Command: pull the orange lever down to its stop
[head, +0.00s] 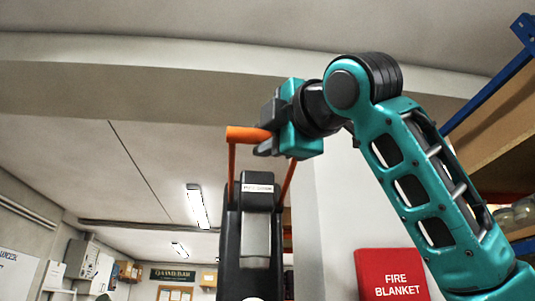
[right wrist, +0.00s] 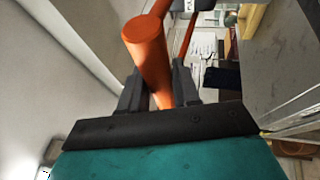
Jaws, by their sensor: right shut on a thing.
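The orange lever (head: 246,134) has a thick crossbar on two thin orange arms. The arms rise on both sides of a black housing (head: 232,245) with a grey front panel, and the crossbar is above the housing's top. My right gripper (head: 265,142) is shut on the right part of the crossbar. In the right wrist view the orange bar (right wrist: 148,60) passes between the two dark fingers (right wrist: 160,92), with its round end toward the camera. My left gripper is not in view.
A red fire blanket box (head: 392,275) is on the pale pillar (head: 335,220) at right. A shelf with a blue upright (head: 490,95) and jars (head: 518,215) stands at the far right. Left of the lever is open room, with ceiling lights and a back wall with boards.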

